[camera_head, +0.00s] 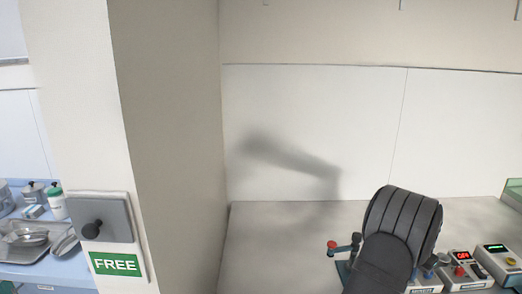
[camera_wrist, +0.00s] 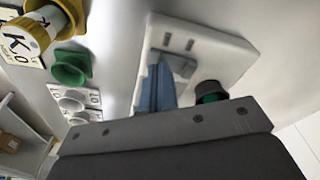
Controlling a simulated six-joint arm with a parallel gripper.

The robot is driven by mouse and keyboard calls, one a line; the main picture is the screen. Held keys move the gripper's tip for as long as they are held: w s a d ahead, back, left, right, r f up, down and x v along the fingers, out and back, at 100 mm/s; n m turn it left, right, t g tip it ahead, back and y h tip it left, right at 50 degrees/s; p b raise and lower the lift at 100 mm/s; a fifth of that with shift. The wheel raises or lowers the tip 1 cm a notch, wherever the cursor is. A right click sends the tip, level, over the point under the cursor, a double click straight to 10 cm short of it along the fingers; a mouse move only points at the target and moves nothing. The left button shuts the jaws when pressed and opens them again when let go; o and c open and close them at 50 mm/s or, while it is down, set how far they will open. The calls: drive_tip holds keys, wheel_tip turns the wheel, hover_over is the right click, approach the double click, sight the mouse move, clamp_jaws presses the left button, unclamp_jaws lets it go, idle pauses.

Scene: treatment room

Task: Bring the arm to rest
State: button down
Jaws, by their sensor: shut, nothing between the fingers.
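My gripper (camera_wrist: 160,72) shows in the wrist view as blue fingers close together, with nothing seen between them. It is in front of a white wall plate (camera_wrist: 220,52) that has slots and a grey lever-like part (camera_wrist: 182,66). I cannot tell whether the fingers touch that part. In the head view my dark grey arm rises at the lower right, and the gripper itself is not visible there.
A blue fixture with a red knob (camera_head: 332,244) stands beside my arm, with display boxes (camera_head: 460,270) to the right. A pillar bears a grey knob panel (camera_head: 102,218) and a green FREE sign (camera_head: 116,264). The wrist view shows yellow (camera_wrist: 30,22) and green (camera_wrist: 70,67) wall fittings.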

idle(0.3)
drive_tip(key=s+a+r+m, duration=0.2)
drive_tip(key=r, duration=1.1)
drive_tip(key=s+a+r+m+t, duration=0.1)
drive_tip(key=s+a+r+m, duration=0.1)
drive_tip(key=r, duration=1.1)
drive_tip(key=shift+a+r+m+h, duration=0.15)
drive_tip(key=shift+a+m+h, duration=0.15)
drive_tip(key=shift+a+m, duration=0.25)
drive_tip(key=shift+w+d+f+n+g, duration=0.15)
drive_tip(key=shift+w+d+f+n, duration=0.6)
drive_tip(key=shift+f, duration=2.7)
drive_tip(key=shift+w+d+f+n+g, duration=0.2)
drive_tip(key=shift+w+d+f+n, duration=0.6)
drive_tip(key=shift+f, duration=2.65)
drive_tip(key=shift+w+d+f+n+g, duration=0.15)
drive_tip(key=shift+w+d+f+n, duration=0.6)
drive_tip(key=shift+f, duration=2.7)
drive_tip(key=shift+s+d+n, duration=0.25)
drive_tip(key=shift+s, duration=0.05)
